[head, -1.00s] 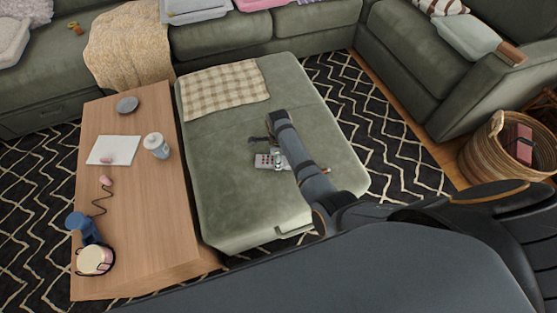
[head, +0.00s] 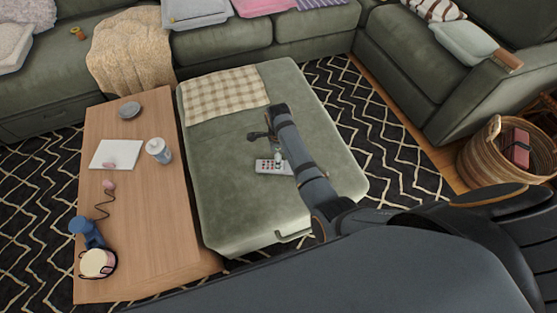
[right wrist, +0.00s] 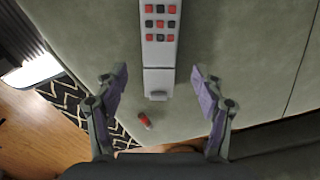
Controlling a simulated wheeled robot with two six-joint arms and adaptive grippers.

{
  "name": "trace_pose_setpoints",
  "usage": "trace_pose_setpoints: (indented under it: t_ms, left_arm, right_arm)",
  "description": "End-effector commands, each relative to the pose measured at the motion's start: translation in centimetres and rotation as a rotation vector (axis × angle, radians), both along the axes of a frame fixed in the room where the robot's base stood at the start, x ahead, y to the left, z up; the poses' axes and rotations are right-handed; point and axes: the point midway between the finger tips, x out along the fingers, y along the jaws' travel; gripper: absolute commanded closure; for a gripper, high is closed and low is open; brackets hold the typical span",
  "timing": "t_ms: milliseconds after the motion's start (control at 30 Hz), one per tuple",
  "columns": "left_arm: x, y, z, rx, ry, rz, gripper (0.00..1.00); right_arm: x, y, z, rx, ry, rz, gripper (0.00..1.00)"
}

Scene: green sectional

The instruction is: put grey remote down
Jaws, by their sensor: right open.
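The grey remote (head: 272,166) with red and dark buttons lies on the green ottoman (head: 225,215), near its middle. In the right wrist view the remote (right wrist: 159,50) points away from me, its near end level with the fingertips. My right gripper (head: 259,135) is open above the ottoman, over and slightly behind the remote in the head view. In the right wrist view its two fingers (right wrist: 158,85) stand wide apart, one each side of the remote's near end, with gaps on both sides. My right arm hides the remote's right end in the head view. My left gripper is not in view.
A checkered cloth (head: 225,93) lies at the ottoman's far left. A small red-and-grey object (right wrist: 146,121) lies near the remote. A wicker basket (head: 487,160) stands at right.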

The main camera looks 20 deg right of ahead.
Motion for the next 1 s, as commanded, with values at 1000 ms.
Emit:
trace_pose_setpoints:
  t_ms: [1000]
  left_arm:
    - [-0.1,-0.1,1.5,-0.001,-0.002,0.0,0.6]
  right_arm:
    - [0.0,0.0,6.6,0.0,0.001,0.0,0.31]
